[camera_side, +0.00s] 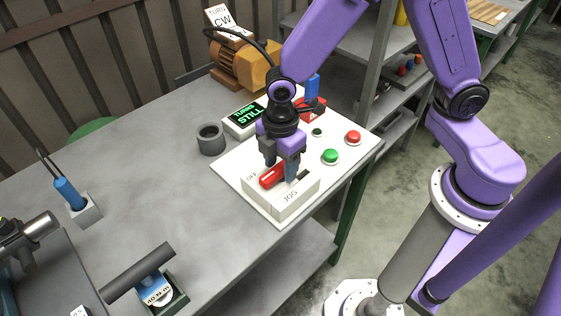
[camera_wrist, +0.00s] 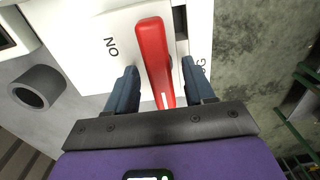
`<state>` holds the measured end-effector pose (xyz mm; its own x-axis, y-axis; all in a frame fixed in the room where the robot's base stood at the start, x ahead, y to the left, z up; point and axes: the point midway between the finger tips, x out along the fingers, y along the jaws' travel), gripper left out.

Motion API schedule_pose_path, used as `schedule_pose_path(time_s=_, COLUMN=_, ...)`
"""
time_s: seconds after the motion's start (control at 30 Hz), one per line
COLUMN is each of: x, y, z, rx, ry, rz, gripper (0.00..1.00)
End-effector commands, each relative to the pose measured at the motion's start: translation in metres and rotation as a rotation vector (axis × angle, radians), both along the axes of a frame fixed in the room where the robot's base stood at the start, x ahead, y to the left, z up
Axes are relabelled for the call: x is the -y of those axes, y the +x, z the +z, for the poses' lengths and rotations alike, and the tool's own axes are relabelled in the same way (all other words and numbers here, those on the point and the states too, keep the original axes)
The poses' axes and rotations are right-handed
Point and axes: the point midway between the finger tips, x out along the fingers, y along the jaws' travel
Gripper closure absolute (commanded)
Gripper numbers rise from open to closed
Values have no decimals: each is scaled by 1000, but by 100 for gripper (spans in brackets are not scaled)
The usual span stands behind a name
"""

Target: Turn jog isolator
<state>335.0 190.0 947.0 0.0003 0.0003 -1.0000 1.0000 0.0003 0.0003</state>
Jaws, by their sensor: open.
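The jog isolator is a white box (camera_side: 281,205) lettered JOG on its front, with a red lever handle (camera_side: 272,176) on top. In the wrist view the red handle (camera_wrist: 154,50) runs up the middle, beside the lettering ON on the white face. My gripper (camera_side: 281,172) is down at the isolator, pointing downward. In the wrist view its two dark blue fingers stand open on either side of the handle, with gaps showing. The lower end of the handle lies between the fingers. The side view partly hides the handle behind the gripper.
A green button (camera_side: 330,156) and a red button (camera_side: 353,137) sit right of the isolator on the white panel. A display reading STILL (camera_side: 245,119) and a grey ring (camera_side: 211,139) are behind it. An orange motor (camera_side: 238,66) stands farther back.

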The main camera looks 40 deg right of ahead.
Motion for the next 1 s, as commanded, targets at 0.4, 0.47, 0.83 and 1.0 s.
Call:
schedule_pose_path(time_s=0.4, x=0, y=0, z=0, rx=0, ry=0, rz=0, gripper=100)
schedule_pose_path(time_s=0.47, x=0, y=0, z=0, rx=-1, ry=0, rz=-2, gripper=100)
schedule_pose_path(time_s=0.83, x=0, y=0, z=1, rx=-1, ry=-1, rz=-133, gripper=100)
schedule_pose_path(time_s=1.0, x=0, y=0, z=1, rx=-1, ry=-1, rz=-271, gripper=100)
